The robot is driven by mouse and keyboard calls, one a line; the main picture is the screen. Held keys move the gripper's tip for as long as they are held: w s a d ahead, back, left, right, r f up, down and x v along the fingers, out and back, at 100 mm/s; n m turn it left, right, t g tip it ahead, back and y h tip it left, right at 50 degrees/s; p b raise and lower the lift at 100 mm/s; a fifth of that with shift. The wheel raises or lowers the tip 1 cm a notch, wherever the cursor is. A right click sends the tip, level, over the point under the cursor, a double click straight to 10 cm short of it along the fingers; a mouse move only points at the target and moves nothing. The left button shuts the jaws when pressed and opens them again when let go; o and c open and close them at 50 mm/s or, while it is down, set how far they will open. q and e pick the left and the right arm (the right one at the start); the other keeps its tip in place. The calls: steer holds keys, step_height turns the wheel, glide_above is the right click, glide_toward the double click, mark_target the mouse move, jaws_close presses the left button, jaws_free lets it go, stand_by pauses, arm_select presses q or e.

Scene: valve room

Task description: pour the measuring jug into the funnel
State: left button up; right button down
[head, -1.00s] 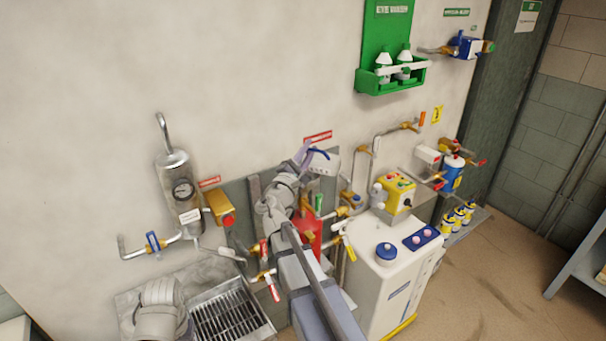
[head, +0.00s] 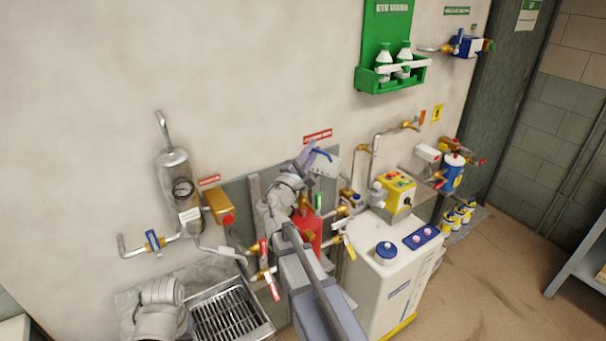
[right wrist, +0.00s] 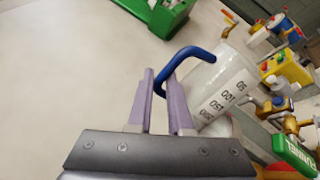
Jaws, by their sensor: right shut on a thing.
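The measuring jug (head: 329,166) is pale with a blue handle. It is up in front of the wall and looks tilted. In the right wrist view the jug (right wrist: 228,88) shows dark scale numbers, and the fingers are on its blue handle. My right gripper (head: 305,155) is shut on that handle; its purple fingers also show in the right wrist view (right wrist: 165,95). My left gripper is out of view.
A red container (head: 310,236) and brass valves with a yellow handle (head: 349,247) crowd the space below the jug. A white cabinet (head: 385,285) stands to the right. A metal grate tray (head: 232,316) is lower left.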

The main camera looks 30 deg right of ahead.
mark_target(330, 157)
steer(key=shift+s+d+m+g, duration=0.3)
steer(key=shift+s+m, duration=0.1)
steer(key=shift+m, duration=0.3)
steer(key=shift+s+d+r+m+g+h+p, duration=0.2)
steer(key=shift+s+d+m+p, duration=0.1)
steer(key=shift+s+m, duration=0.15)
steer(key=shift+s+d+r+m+g+h+p, duration=0.2)
steer(key=shift+s+d+m+p, duration=0.1)
steer(key=shift+s+m, duration=0.1)
steer(key=s+f+m, duration=0.1)
steer(key=m, duration=0.1)
steer(key=d+m+g+b, duration=0.1)
steer(key=m, duration=0.1)
steer(key=shift+s+d+f, duration=0.1)
steer(key=shift+s+f, duration=0.25)
steer(key=shift+f, duration=0.05)
steer(key=shift+s+d+r+m+g, duration=0.2)
steer(key=shift+m+g, duration=0.2)
steer(key=shift+m, duration=0.25)
steer(key=shift+s+d+r+m+p, duration=0.1)
steer(key=shift+s+r+m+p, duration=0.1)
steer(key=shift+m+p, duration=0.45)
steer(key=s+d+f+m+g+y+b, duration=0.1)
steer(key=s+d+f+m+g+b, duration=0.1)
steer(key=s+f+m, duration=0.4)
steer(key=shift+s+d+f+m+g+b, duration=0.4)
steer(key=shift+d+f+m+b, duration=0.5)
steer(key=shift+d+f+m, duration=0.7)
